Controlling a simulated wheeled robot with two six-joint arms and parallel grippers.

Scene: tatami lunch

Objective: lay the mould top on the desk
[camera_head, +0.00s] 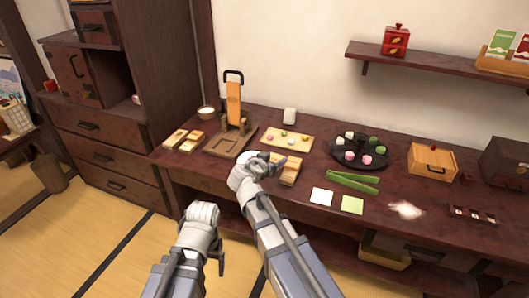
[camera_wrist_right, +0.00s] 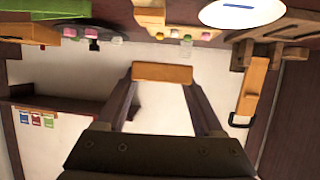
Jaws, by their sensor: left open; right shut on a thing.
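My right gripper (camera_head: 275,162) is over the front middle of the desk (camera_head: 235,175). In the right wrist view its two fingers (camera_wrist_right: 160,85) are shut on a small light-wood block, the mould top (camera_wrist_right: 162,73). In the head view, light-wood mould pieces (camera_head: 290,172) show just right of the gripper; I cannot tell which of them is the held one, as the hand covers part of this spot. My left gripper (camera_head: 221,258) is open and empty, in front of the desk and low.
A wooden press with an orange lever (camera_head: 234,103) stands behind left, beside other wooden mould pieces (camera_head: 184,140). Bare desk shows at front left.

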